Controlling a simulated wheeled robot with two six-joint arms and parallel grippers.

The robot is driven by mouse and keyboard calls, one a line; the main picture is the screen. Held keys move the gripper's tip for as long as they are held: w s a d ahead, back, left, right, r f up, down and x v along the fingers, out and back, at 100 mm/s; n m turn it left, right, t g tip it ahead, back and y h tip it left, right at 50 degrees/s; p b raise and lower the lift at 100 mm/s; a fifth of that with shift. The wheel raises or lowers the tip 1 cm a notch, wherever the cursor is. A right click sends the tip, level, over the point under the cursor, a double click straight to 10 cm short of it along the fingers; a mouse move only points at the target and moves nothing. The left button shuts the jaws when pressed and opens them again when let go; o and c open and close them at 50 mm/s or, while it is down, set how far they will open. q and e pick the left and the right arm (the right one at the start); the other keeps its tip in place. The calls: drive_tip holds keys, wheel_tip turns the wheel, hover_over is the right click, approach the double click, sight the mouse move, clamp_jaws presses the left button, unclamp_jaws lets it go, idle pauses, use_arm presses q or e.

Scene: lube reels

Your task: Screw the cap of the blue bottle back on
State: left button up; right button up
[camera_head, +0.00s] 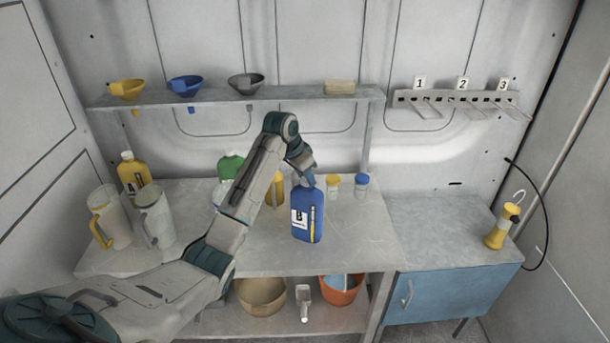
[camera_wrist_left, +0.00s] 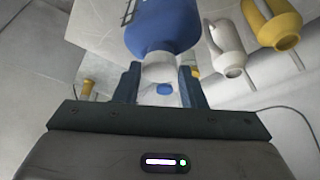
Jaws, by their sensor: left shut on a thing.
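The blue bottle (camera_head: 307,218), marked B, stands upright on the tabletop, right of its middle. My left gripper (camera_head: 307,183) is over its top and hides the neck in the head view. In the left wrist view the bottle (camera_wrist_left: 160,25) fills the top middle. A short whitish piece (camera_wrist_left: 160,71), which looks like the cap, is at its mouth, between the fingers of the left gripper (camera_wrist_left: 160,82). The gripper is shut on it. It appears to meet the bottle; whether it is threaded on, I cannot tell. My right gripper is not in view.
Close behind the bottle stand jars with a yellow lid (camera_head: 333,180) and a blue lid (camera_head: 362,180). A green bottle (camera_head: 230,165) and a yellow bottle (camera_head: 274,188) are partly behind my arm. Two jugs (camera_head: 155,215) stand left. The tabletop's front right (camera_head: 350,250) is clear.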

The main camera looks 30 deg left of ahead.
use_arm(q)
drive_tip(key=m+h, duration=0.1)
drive_tip(key=m, duration=0.2)
drive_tip(key=shift+w+a+m+g, duration=0.1)
drive_tip(key=shift+a+m+g, duration=0.05)
drive_tip(key=shift+m+g, duration=0.25)
drive_tip(key=shift+m+h, duration=0.3)
drive_tip(key=shift+m, duration=0.3)
drive_tip(key=shift+w+m+g+h, duration=0.1)
drive_tip(key=shift+m+g+h, duration=0.35)
drive_tip(key=shift+m, duration=0.65)
drive_tip(key=m+g, duration=0.1)
drive_tip(key=m, duration=0.2)
drive_tip(key=shift+f, duration=0.1)
drive_tip(key=shift+w, duration=0.1)
